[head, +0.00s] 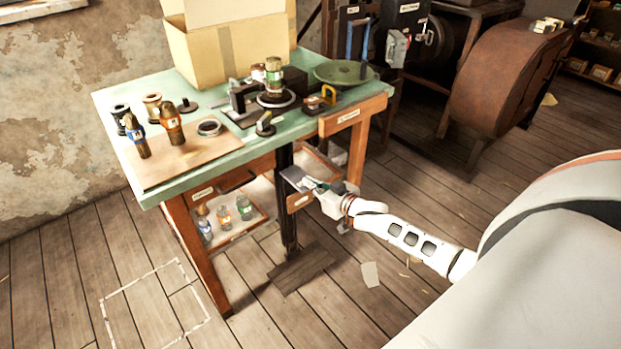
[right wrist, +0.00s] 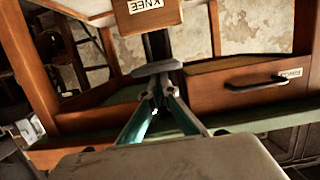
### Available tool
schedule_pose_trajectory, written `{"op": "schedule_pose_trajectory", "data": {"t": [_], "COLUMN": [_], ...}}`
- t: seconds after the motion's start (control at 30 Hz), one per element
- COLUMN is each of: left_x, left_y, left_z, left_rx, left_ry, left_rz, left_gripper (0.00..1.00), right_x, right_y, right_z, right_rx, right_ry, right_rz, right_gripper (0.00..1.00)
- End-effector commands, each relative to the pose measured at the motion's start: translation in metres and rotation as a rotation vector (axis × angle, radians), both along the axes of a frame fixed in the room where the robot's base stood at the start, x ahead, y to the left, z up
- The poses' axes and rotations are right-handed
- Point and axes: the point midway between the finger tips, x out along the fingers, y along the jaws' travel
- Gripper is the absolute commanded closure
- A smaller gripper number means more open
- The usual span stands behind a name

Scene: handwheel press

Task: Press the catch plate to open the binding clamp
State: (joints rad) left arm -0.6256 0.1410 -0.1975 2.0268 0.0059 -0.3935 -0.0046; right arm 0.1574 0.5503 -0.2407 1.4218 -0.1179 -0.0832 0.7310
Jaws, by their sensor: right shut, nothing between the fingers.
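A wooden board labelled KNEE hangs below the bench front in the right wrist view (right wrist: 147,14), and a small labelled wooden board (head: 299,201) shows there in the head view. A rounded grey plate (right wrist: 158,68) sits beside it, just beyond my fingertips. Which of these is the catch plate I cannot tell for sure. My right gripper (right wrist: 155,92) is shut and empty, its tips close to the grey plate; contact is unclear. In the head view the right gripper (head: 314,184) is under the bench front. A jar (head: 273,75) stands in a dark fixture on the bench, possibly the clamp. My left gripper is not in view.
A drawer with a black handle (right wrist: 258,84) is beside the gripper. Bottles (head: 224,215) stand on a low shelf.

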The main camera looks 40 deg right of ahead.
Motion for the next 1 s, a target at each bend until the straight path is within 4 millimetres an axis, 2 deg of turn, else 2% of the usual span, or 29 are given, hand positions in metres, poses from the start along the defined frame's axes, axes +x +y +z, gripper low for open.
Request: {"op": "schedule_pose_trajectory", "data": {"t": [0.07,0.27,0.4,0.47,0.57,0.8,1.0], "left_x": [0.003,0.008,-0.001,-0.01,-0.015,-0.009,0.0], "left_y": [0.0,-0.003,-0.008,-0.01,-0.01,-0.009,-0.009], "left_z": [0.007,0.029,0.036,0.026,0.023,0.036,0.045], "left_rx": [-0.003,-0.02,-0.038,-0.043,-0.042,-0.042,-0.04], "left_ry": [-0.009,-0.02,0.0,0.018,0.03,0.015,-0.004], "left_rz": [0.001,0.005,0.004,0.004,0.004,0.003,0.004], "left_gripper": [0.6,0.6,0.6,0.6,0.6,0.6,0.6], "right_x": [-0.002,0.001,0.002,-0.012,-0.031,-0.07,-0.089], "right_y": [0.0,-0.002,-0.004,-0.005,-0.006,-0.009,-0.011], "right_z": [0.001,0.029,0.049,0.044,0.047,0.057,0.063], "right_rx": [-0.001,-0.002,0.0,0.001,-0.001,0.001,0.001], "right_ry": [0.007,-0.001,-0.003,0.002,0.003,0.001,-0.001], "right_rz": [0.0,0.0,-0.002,0.0,0.0,0.0,-0.001], "right_gripper": [1.0,1.0,1.0,1.0,1.0,1.0,1.0]}}
